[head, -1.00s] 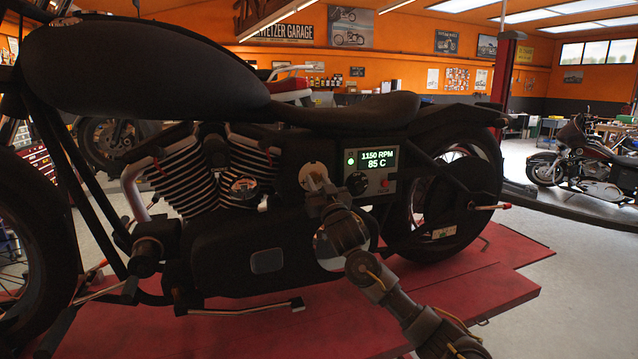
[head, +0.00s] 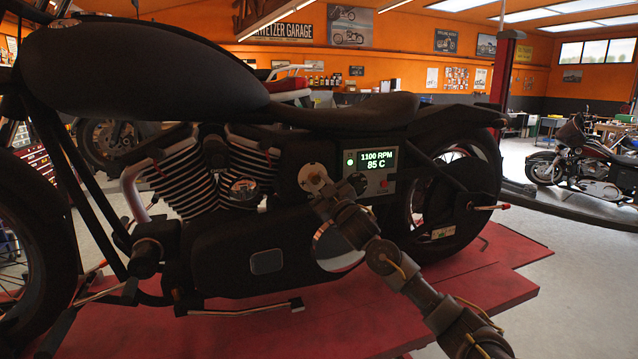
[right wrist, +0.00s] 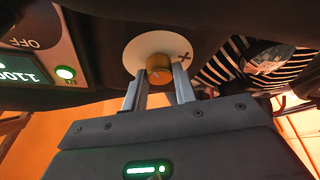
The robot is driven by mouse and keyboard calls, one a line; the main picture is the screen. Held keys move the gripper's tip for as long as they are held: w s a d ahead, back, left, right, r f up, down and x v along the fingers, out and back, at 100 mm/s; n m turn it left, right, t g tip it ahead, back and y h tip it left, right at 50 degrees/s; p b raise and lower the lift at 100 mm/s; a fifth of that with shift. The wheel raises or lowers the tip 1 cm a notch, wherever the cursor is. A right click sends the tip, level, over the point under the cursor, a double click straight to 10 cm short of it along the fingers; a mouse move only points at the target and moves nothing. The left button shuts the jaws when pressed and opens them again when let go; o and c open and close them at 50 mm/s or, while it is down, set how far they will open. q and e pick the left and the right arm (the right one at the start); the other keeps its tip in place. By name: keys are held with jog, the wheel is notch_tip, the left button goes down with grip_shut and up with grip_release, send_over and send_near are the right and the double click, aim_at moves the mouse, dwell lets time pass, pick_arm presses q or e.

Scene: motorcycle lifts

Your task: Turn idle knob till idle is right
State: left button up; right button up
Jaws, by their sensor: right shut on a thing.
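The idle knob is a small brass-coloured knob (right wrist: 158,70) on a round pale plate (right wrist: 150,50) with a plus mark, seen in the right wrist view. In the head view the plate (head: 312,176) sits on the black motorcycle's side, left of the display. My right gripper (right wrist: 159,77) is shut on the knob, one finger on each side; in the head view it (head: 320,188) partly covers the knob. The display (head: 378,160) reads 1100 RPM and 85 C, with a green lamp (head: 350,161) lit. My left gripper is not in view.
The motorcycle (head: 140,65) stands on a red lift platform (head: 450,310). Its finned engine cylinders (head: 185,178) are left of the knob. A red button (head: 384,183) is below the display. Open grey floor (head: 590,280) lies at the right.

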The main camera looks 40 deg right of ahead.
jog(key=shift+d+r+n+g+y, duration=0.15)
jog(key=shift+n+y, duration=0.3)
jog(key=shift+n, duration=0.8)
jog(key=shift+f+n+g+y, duration=0.1)
jog(key=shift+n+g+y, duration=0.25)
jog(key=shift+n, duration=0.9)
jog(key=shift+y, duration=0.3)
jog(key=o, duration=1)
jog(key=shift+s, duration=0.15)
jog(key=shift+b+v, duration=2.2)
jog(key=shift+v, duration=3.1)
